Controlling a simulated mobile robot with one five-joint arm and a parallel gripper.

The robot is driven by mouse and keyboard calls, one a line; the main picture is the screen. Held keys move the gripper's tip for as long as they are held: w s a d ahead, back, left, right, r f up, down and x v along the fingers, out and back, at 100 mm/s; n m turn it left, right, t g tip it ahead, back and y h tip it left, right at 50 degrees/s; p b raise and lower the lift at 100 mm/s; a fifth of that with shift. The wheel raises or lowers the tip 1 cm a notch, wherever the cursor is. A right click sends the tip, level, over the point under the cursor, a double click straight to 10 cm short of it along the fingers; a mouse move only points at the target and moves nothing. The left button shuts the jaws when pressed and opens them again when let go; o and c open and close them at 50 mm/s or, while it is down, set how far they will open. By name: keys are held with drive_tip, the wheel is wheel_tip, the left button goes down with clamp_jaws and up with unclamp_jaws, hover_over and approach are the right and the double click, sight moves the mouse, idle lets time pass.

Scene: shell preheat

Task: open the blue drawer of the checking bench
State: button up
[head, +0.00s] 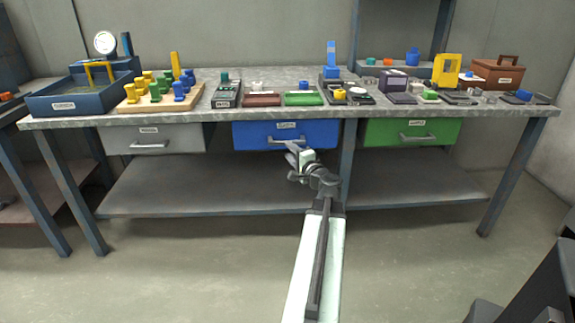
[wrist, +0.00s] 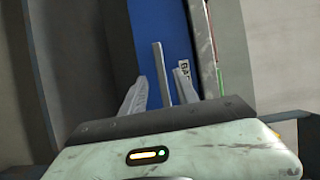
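The checking bench (head: 215,117) has a blue drawer (head: 260,133) in the middle of its front, which looks shut. It carries a light grey bar handle (head: 283,141) and a small label. My gripper (head: 295,151) is at the handle's right part in the head view. In the wrist view, the blue front (wrist: 160,30) fills the middle and the handle (wrist: 160,72) appears as a bar between the two fingers of my gripper (wrist: 160,92). The fingers are open, with a gap on each side of the bar. I cannot tell how deep the bar sits between them.
A grey drawer (head: 155,138) is on the left and a green drawer (head: 410,131) on the right, both apparently shut. A lower shelf (head: 200,188) runs beneath. Blue bench legs (head: 347,165) stand near the drawer. The floor (head: 180,265) in front is clear.

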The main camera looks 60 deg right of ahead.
drive_tip(key=shift+m+h, duration=0.3)
drive_tip(key=shift+h, duration=0.1)
drive_tip(key=x, duration=0.2)
drive_tip(key=d+x, duration=0.1)
drive_tip(key=x, duration=0.2)
drive_tip(key=s+x, duration=0.1)
drive_tip(key=x, duration=0.1)
drive_tip(key=shift+w+d, duration=0.2)
drive_tip(key=shift+d, duration=0.15)
clamp_jaws()
drive_tip(key=shift+s, duration=0.1)
idle(0.6)
